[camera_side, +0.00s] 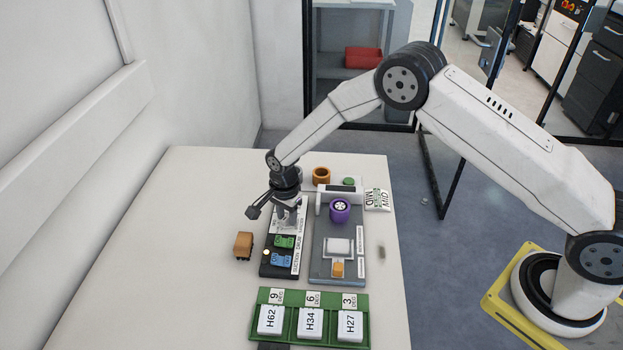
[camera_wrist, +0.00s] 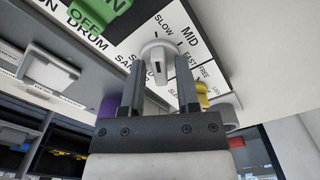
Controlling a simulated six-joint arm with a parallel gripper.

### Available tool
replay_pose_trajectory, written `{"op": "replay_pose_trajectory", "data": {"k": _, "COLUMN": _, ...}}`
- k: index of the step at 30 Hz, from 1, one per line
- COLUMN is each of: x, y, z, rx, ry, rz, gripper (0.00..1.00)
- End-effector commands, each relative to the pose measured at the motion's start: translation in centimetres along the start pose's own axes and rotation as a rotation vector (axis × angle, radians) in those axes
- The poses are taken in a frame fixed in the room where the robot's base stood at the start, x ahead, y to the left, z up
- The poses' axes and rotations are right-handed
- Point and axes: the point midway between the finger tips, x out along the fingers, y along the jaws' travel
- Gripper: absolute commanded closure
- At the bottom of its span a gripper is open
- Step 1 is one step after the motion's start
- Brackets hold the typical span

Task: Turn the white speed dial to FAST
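The white speed dial (camera_wrist: 158,58) shows in the wrist view on a white label plate printed SLOW, MID and FAST. A dark mark shows on its raised grip; I cannot tell surely which word it points to. My gripper (camera_wrist: 160,80) has its two dark fingers apart, one on each side of the dial; contact is not clear. In the side view my gripper (camera_side: 289,214) points down over the far part of the dark control panel (camera_side: 266,270) and hides the dial there.
A green switch (camera_side: 285,242) and a blue switch (camera_side: 282,259) sit nearer on the panel. A brown block (camera_side: 244,245) is left. A grey station with a purple part (camera_side: 340,210) stands right. A green tray (camera_side: 260,339) holds labelled white boxes in front. The left table is clear.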

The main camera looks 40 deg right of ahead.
Motion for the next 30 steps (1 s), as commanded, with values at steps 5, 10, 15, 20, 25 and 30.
{"op": "replay_pose_trajectory", "data": {"k": 5, "x": -0.01, "y": -0.01, "z": 0.00, "rx": 0.000, "ry": 0.000, "rz": 0.000, "gripper": 1.00}}
{"op": "replay_pose_trajectory", "data": {"k": 10, "x": -0.01, "y": -0.02, "z": 0.00, "rx": 0.009, "ry": 0.000, "rz": -0.001, "gripper": 1.00}}
{"op": "replay_pose_trajectory", "data": {"k": 15, "x": -0.01, "y": -0.02, "z": 0.00, "rx": 0.083, "ry": 0.000, "rz": -0.001, "gripper": 1.00}}
{"op": "replay_pose_trajectory", "data": {"k": 20, "x": -0.02, "y": -0.03, "z": 0.00, "rx": 0.204, "ry": 0.000, "rz": -0.001, "gripper": 1.00}}
{"op": "replay_pose_trajectory", "data": {"k": 25, "x": -0.02, "y": -0.04, "z": 0.00, "rx": 0.338, "ry": 0.000, "rz": -0.001, "gripper": 1.00}}
{"op": "replay_pose_trajectory", "data": {"k": 30, "x": -0.02, "y": -0.04, "z": 0.00, "rx": 0.472, "ry": 0.000, "rz": -0.001, "gripper": 1.00}}
